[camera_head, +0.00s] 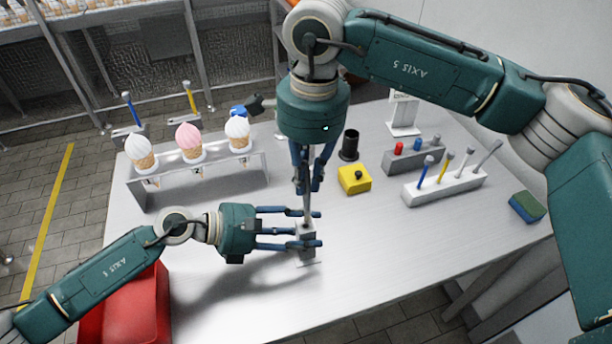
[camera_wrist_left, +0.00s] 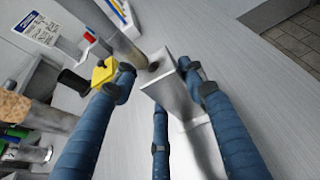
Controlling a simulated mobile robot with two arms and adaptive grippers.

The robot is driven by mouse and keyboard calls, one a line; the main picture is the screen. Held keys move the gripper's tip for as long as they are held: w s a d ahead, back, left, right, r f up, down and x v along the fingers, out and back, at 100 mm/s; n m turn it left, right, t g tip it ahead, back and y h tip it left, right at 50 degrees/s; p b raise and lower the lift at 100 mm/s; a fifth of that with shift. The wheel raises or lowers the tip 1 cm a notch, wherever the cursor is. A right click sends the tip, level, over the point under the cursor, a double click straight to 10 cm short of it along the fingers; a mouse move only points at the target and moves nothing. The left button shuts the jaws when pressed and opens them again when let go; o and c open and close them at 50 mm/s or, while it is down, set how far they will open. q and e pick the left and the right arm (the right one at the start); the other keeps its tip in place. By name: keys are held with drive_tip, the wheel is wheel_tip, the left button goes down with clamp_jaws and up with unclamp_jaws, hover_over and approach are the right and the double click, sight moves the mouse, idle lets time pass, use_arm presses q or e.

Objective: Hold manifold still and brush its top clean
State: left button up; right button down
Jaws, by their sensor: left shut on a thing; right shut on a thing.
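The manifold is a small grey metal block (camera_head: 306,238) near the table's front middle, also seen in the left wrist view (camera_wrist_left: 178,92). My left gripper (camera_head: 319,229) comes from the left with its blue fingers shut around the block. My right gripper (camera_head: 308,188) points down from above, shut on a slim grey tool (camera_head: 307,207), which I take to be the brush. The tool's lower end is at the block's top; it shows as a grey rod in the left wrist view (camera_wrist_left: 124,46). Whether its tip touches the top is unclear, and its bristles cannot be made out.
A rack (camera_head: 262,162) with ice-cream cones stands at the left. A yellow block (camera_head: 354,180), a black cup (camera_head: 349,146), a white tool holder (camera_head: 446,188) and a blue-green sponge (camera_head: 527,207) are to the right. The table front right of the manifold is clear.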

drive_tip(key=shift+a, duration=0.1)
drive_tip(key=shift+s+a, duration=0.2)
drive_tip(key=shift+a, duration=0.6)
drive_tip(key=shift+d, duration=0.2)
drive_tip(key=shift+w+d, duration=0.25)
drive_tip(key=shift+d, duration=0.65)
drive_tip(key=shift+a, duration=0.1)
drive_tip(key=shift+s+a, duration=0.3)
drive_tip(key=shift+a, duration=0.65)
drive_tip(key=shift+d, duration=0.1)
